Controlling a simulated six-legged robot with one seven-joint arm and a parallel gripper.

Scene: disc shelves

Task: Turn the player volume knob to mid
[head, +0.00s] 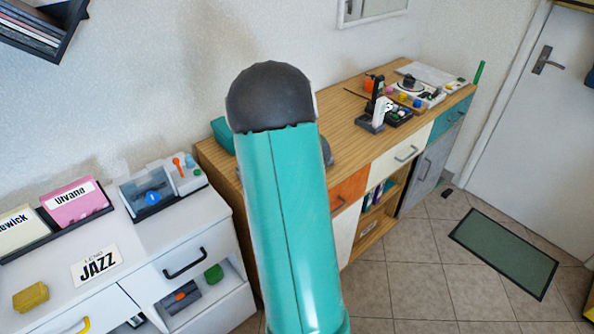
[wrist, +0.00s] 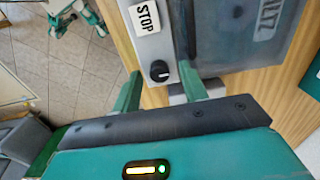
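The player volume knob (wrist: 159,70), small, round and black with a pale mark, sits on the light grey panel of the player (wrist: 155,45) in the wrist view. A white STOP label (wrist: 145,17) is above it. My gripper (wrist: 160,69) is open, with one teal finger to the left of the knob and one to the right. The knob appears between the fingertips; I cannot tell whether either touches it. In the head view my arm hides the gripper and the knob.
The player's dark lid (wrist: 235,35) lies right of the knob on the wooden sideboard (head: 345,105). A white dresser (head: 215,215) stands left, with a grey device with a blue knob (head: 152,198) on it. Tiled floor (head: 400,270) is open at right.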

